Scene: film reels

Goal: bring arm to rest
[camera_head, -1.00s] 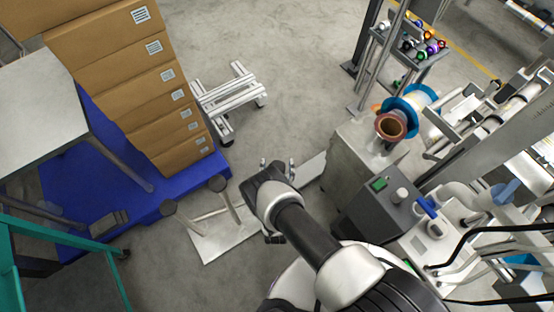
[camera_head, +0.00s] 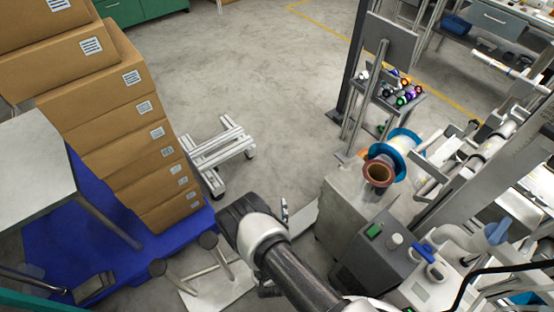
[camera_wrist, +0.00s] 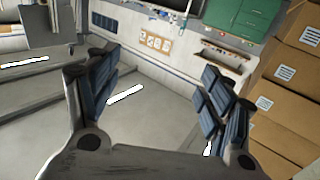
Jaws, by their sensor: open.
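My gripper shows in the wrist view (camera_wrist: 160,100) with its two fingers spread wide apart and nothing between them. Beyond the fingers are open grey floor and a far wall. In the head view my arm reaches up from the bottom edge, and its dark wrist hides most of the gripper. One fingertip shows to the right of the wrist, above the floor and a pale flat plate (camera_head: 225,284).
Stacked cardboard boxes (camera_head: 128,137) stand on a blue pallet (camera_head: 60,245) at left. A low aluminium frame (camera_head: 222,150) lies ahead. A machine with a blue-flanged reel (camera_head: 404,143) and a small rack of coloured reels (camera_head: 405,96) are at right. The middle floor is clear.

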